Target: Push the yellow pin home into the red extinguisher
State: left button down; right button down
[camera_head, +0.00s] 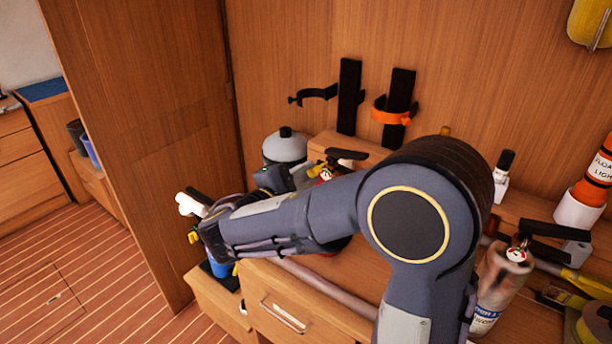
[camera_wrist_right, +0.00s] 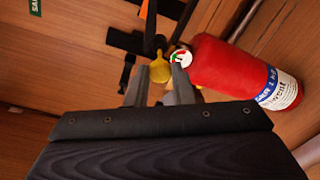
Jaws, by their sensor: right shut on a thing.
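The red extinguisher (camera_wrist_right: 225,68) lies across the right of the wrist view, with a white-and-blue label band and a round gauge (camera_wrist_right: 180,57) on its head. The yellow pin (camera_wrist_right: 159,70) is beside the gauge, between the fingertips of my right gripper (camera_wrist_right: 160,76), which is shut on it. How deep the pin sits in the valve cannot be told. In the head view, the extinguisher's gauge (camera_head: 325,174) and black lever (camera_head: 346,154) show above my right arm, which hides most of its body. The right fingertips are hidden there. My left gripper is not in view.
A grey round container (camera_head: 285,147) stands behind my right arm. Black wall brackets, one with an orange strap (camera_head: 392,114), are on the panel. A second, pale extinguisher (camera_head: 490,287) and an orange float light (camera_head: 601,163) crowd the right. The striped floor (camera_head: 80,270) is clear.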

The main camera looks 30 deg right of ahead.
aim_at(312, 173)
jog(key=shift+d, duration=0.2)
dwell(0.5)
jog(key=shift+x, duration=1.45)
jog(key=shift+r, duration=0.1)
jog(key=shift+s, duration=0.1)
jog(key=c, duration=1.4)
grip_release()
jog(key=shift+d, duration=0.1)
jog(key=shift+o, duration=0.3)
jog(key=o, duration=0.5)
